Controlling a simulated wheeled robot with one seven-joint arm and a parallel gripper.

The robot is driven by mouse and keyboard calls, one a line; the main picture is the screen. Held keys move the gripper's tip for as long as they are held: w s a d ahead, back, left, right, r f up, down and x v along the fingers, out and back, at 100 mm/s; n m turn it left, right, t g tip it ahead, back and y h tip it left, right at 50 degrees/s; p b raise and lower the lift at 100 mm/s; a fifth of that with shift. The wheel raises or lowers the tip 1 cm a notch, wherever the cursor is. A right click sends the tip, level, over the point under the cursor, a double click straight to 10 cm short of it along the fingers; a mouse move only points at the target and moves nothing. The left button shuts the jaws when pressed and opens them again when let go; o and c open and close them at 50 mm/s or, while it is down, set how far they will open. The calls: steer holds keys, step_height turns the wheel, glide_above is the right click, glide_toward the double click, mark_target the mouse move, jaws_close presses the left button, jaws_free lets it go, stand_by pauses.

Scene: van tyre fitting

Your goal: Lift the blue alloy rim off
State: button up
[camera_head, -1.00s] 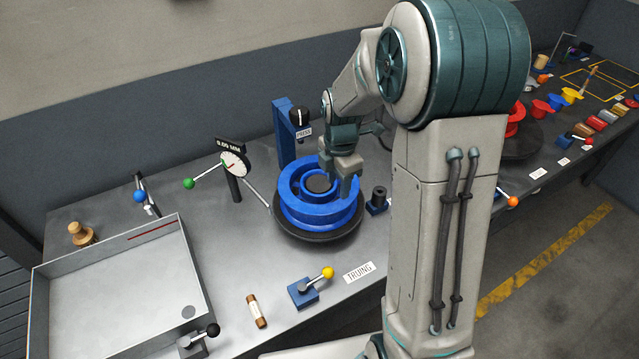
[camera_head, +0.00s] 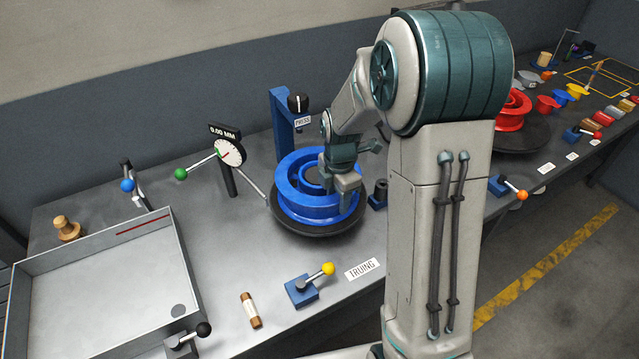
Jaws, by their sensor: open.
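The blue alloy rim (camera_head: 298,207) lies flat on a black round turntable (camera_head: 312,228) at the truing station, in the middle of the bench. My gripper (camera_head: 345,200) is open and reaches down at the right side of the rim, at its upper edge. One finger shows in front of the rim's wall. Whether the fingers touch the rim or straddle its edge cannot be told; my arm hides part of the rim's right side.
A dial gauge (camera_head: 229,152) on a post with a green-knobbed lever stands left of the rim. The blue press (camera_head: 284,120) stands behind it. A yellow-knobbed lever (camera_head: 301,290) is in front. A grey tray (camera_head: 172,246) fills the left end. A red rim (camera_head: 513,112) lies at the right.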

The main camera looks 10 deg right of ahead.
jaws_close()
steer(key=shift+w+r, duration=0.1)
steer(key=shift+r+p, duration=2.45)
steer(key=shift+r, duration=0.75)
stand_by(2.4)
stand_by(0.3)
